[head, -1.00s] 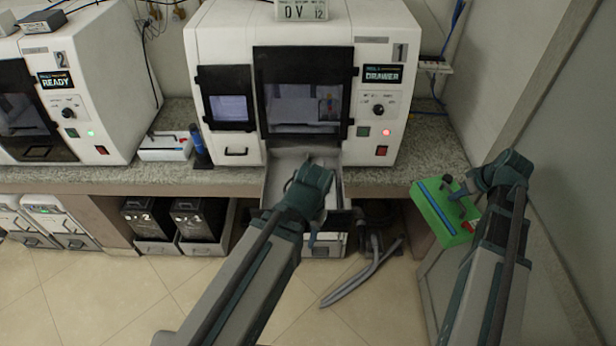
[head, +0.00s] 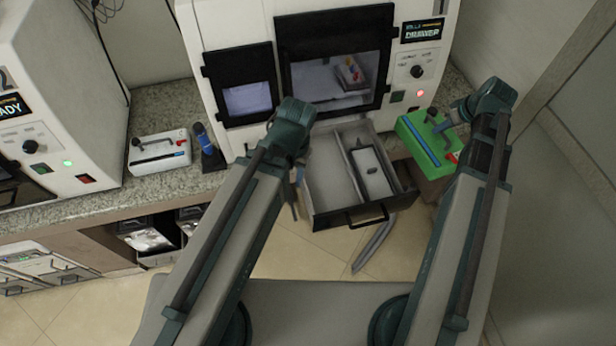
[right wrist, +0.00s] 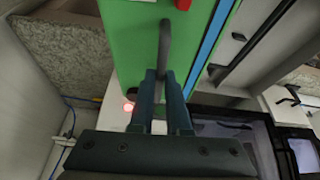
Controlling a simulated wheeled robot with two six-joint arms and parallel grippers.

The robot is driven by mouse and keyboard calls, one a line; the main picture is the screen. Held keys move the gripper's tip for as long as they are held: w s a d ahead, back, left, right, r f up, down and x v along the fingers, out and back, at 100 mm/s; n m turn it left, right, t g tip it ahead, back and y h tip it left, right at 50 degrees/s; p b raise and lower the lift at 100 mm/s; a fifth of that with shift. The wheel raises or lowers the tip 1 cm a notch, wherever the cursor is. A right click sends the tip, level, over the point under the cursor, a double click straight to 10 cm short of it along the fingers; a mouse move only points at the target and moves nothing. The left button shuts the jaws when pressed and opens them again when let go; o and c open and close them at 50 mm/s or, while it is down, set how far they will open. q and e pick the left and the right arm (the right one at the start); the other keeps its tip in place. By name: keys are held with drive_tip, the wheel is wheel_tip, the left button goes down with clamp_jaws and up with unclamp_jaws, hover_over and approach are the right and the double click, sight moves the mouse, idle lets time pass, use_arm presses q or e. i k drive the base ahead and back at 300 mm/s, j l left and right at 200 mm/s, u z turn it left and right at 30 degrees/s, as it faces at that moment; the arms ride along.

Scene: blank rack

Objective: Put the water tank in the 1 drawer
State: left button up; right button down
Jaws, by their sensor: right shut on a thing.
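The water tank seems to be the green box (head: 430,142) with a blue stripe and a red part, at the right of the open drawer in the head view. My right gripper (head: 447,122) is shut on its dark handle; the right wrist view shows the fingers (right wrist: 163,95) on the handle of the green box (right wrist: 130,45). The drawer (head: 335,190) of machine 1 is pulled out, with a long compartment on the left and a pale raised insert on the right. My left gripper (head: 294,195) is by the drawer's left side; its fingers are partly hidden by the arm.
Machine 1 (head: 240,50) stands on the stone counter (head: 165,105). A white box (head: 160,151) with a blue stripe and a blue-and-black cylinder (head: 207,147) sit to its left. A wall (head: 560,130) closes off the right side. Dark bins are under the counter.

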sight(329, 184)
drive_tip(key=j, duration=0.65)
drive_tip(key=k+j+z, duration=0.15)
drive_tip(key=j, duration=1.1)
drive_tip(key=k+z, duration=0.05)
